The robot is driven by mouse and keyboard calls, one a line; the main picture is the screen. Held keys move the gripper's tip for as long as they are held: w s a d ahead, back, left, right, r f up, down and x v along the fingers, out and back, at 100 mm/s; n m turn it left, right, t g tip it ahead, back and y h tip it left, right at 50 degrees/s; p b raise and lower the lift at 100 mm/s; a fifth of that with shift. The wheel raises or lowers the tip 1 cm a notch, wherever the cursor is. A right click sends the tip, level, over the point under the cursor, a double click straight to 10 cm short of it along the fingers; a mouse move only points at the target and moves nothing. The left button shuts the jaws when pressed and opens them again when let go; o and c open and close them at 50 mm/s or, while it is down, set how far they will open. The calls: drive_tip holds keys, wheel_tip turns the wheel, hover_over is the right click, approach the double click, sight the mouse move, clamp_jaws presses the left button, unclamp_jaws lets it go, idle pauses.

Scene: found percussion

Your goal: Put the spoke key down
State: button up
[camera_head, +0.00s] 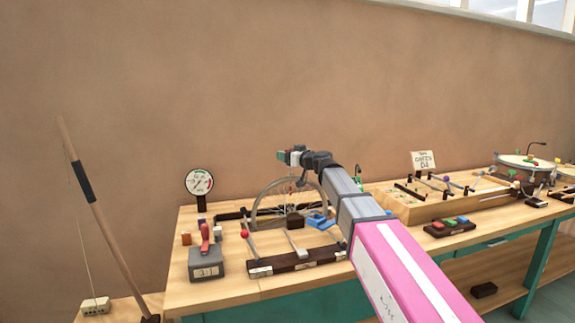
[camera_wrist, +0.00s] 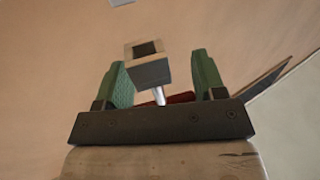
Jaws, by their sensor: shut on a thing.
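My gripper (camera_head: 291,156) is raised above the bench in the head view, in front of the wall and near the top of the spoked wheel. In the wrist view its two green fingers (camera_wrist: 160,66) stand on either side of the spoke key (camera_wrist: 151,72), and it is shut on it. The key shows a pale grey block head with a dark slot and a short metal shaft. A dark red part lies behind the shaft, partly hidden. In the head view the key is too small to make out clearly.
The wooden bench (camera_head: 200,285) carries a spoked wheel (camera_head: 262,204), a dark rack (camera_head: 296,259) with sticks, a grey box (camera_head: 206,263) with a red handle, and a dial (camera_head: 199,182). A long wooden board (camera_head: 420,207) and a drum (camera_head: 522,168) stand to the right.

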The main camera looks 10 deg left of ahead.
wheel_tip(320, 180, down, 4)
drive_tip(key=shift+r, duration=0.25)
drive_tip(key=o, duration=1)
